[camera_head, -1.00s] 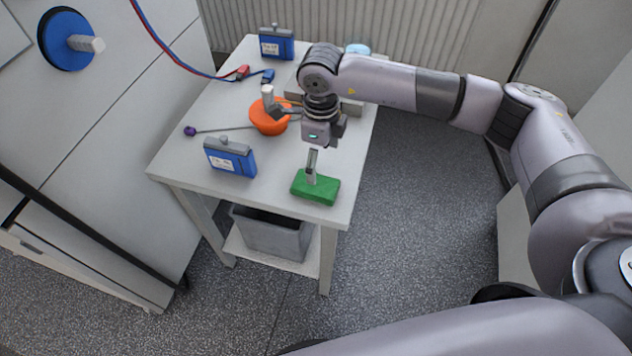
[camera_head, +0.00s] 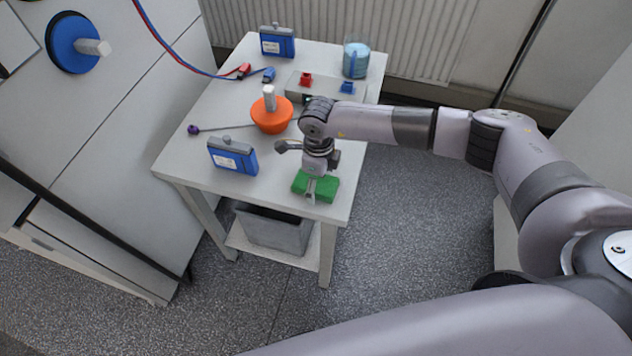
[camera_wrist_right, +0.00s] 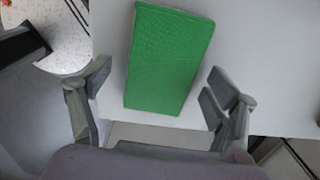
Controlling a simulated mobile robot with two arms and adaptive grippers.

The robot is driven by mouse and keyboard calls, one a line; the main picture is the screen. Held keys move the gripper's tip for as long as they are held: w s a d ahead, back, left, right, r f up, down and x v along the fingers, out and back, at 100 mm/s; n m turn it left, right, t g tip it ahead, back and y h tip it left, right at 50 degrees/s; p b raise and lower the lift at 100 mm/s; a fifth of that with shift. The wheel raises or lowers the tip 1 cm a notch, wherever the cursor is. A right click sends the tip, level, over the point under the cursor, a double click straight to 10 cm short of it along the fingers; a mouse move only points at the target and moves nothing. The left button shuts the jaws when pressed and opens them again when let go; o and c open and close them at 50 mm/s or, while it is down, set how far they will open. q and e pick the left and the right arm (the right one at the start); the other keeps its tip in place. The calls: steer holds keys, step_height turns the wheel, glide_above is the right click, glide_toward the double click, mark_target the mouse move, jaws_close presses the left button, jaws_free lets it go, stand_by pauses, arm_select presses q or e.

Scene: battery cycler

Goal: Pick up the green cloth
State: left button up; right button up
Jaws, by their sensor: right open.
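The green cloth (camera_head: 328,191) is a flat, folded block on the table's near right corner. In the right wrist view the cloth (camera_wrist_right: 168,58) lies ahead of and between the two fingers. My right gripper (camera_head: 311,190) is over the cloth in the head view, pointing down. In the wrist view my right gripper (camera_wrist_right: 158,100) is open, with a finger on each side and nothing held. I cannot tell whether the fingers touch the cloth. My left gripper is not in view.
The white table (camera_head: 200,165) holds a blue battery pack (camera_head: 233,156) left of the cloth, an orange bowl-like piece (camera_head: 271,115), a second blue pack (camera_head: 277,41) and a beaker of blue liquid (camera_head: 356,59) at the back. A grey bin (camera_head: 275,232) sits below.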

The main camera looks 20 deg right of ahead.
mark_target(318, 183)
steer(key=shift+c, duration=0.4)
steer(key=c, duration=1.2)
steer(key=shift+r, duration=0.15)
step_height(318, 183, up, 20)
steer(key=b, duration=0.4)
